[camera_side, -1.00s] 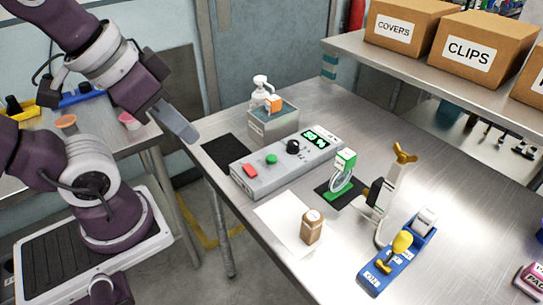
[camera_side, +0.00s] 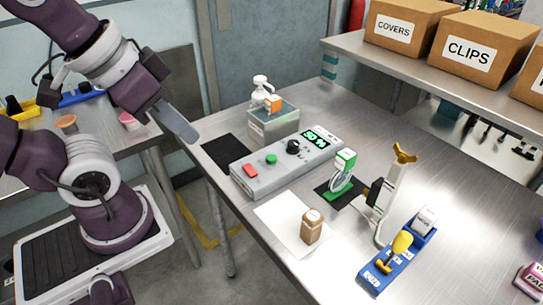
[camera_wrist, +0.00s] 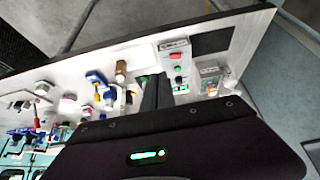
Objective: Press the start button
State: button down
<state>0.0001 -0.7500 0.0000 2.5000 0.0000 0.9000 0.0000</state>
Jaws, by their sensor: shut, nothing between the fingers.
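The green button (camera_side: 271,159) sits on top of a long grey control box (camera_side: 262,178) on the steel bench. On the same box are a red button (camera_side: 250,170), a black knob (camera_side: 293,147) and a lit green display (camera_side: 316,137). I cannot read a start label. My gripper (camera_side: 189,134) is shut and empty, in the air left of the bench edge and apart from the box. In the wrist view the shut fingers (camera_wrist: 157,92) show beside the box, with the red button (camera_wrist: 176,56) and green button (camera_wrist: 178,69) visible.
Behind the box stands a clear-topped container (camera_side: 273,128) with a white pump bottle (camera_side: 261,88). A brown bottle (camera_side: 311,229) stands on a white sheet (camera_side: 276,222).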

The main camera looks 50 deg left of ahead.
dwell(0.4)
jog(key=w+a+r+m+t+y, duration=0.1)
jog(key=w+a+r+m+t, duration=0.1)
jog(key=w+a, duration=0.35)
jog(key=w+a+r+m+t+y, duration=0.1)
jog(key=w+a+r+m+t, duration=0.15)
jog(key=w, duration=0.65)
jog(key=w+a+r+m+t+y, duration=0.1)
jog(key=w+a+r+m+t, duration=0.15)
jog(key=w, duration=0.45)
jog(key=m+g+h, duration=0.7)
jog(key=m+h, duration=0.4)
jog(key=m, duration=0.2)
send_over(267, 156)
notch_tip(267, 156, down, 14)
jog(key=shift+r, duration=0.15)
jog(key=shift+y, duration=0.3)
jog(key=shift+f, duration=4.4)
